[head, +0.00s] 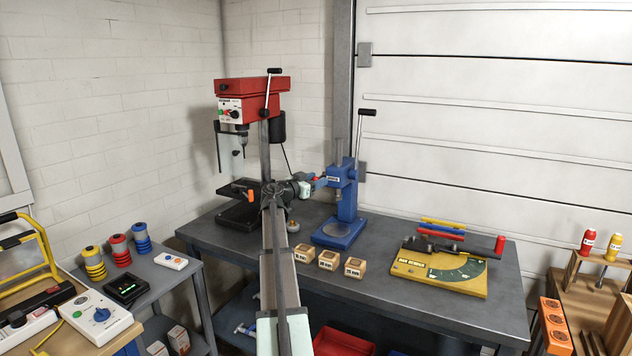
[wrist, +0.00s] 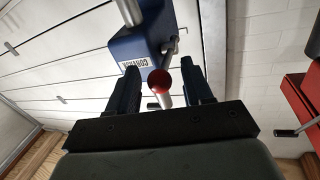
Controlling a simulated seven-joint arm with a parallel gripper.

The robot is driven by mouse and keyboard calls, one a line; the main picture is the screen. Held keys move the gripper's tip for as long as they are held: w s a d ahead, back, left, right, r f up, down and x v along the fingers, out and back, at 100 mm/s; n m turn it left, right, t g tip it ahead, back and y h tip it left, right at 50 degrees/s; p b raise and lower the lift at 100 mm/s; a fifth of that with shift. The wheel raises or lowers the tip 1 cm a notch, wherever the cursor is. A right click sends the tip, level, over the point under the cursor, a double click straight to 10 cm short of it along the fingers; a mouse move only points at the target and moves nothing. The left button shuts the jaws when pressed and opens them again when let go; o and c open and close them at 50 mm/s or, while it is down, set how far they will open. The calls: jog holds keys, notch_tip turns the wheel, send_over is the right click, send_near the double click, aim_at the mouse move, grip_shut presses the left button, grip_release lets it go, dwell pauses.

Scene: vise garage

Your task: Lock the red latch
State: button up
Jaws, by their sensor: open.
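The red latch shows in the wrist view as a red ball knob (wrist: 159,81) on a short pale rod, in front of the blue press (wrist: 142,50). My gripper (wrist: 160,73) is open, with one dark finger on each side of the knob. I cannot tell whether either finger touches it. In the head view the blue press (head: 342,195) stands on the grey bench, and my gripper (head: 321,182) reaches its left side.
A red drill press (head: 247,100) stands close on the left, behind my arm. Several small wooden blocks (head: 328,260) lie in front of the blue press. A yellow bending tool (head: 441,272) lies to the right on the grey bench (head: 400,305). The bench between them is mostly clear.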

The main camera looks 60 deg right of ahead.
jog(key=shift+d, duration=0.2)
jog(key=shift+c, duration=0.4)
grip_shut()
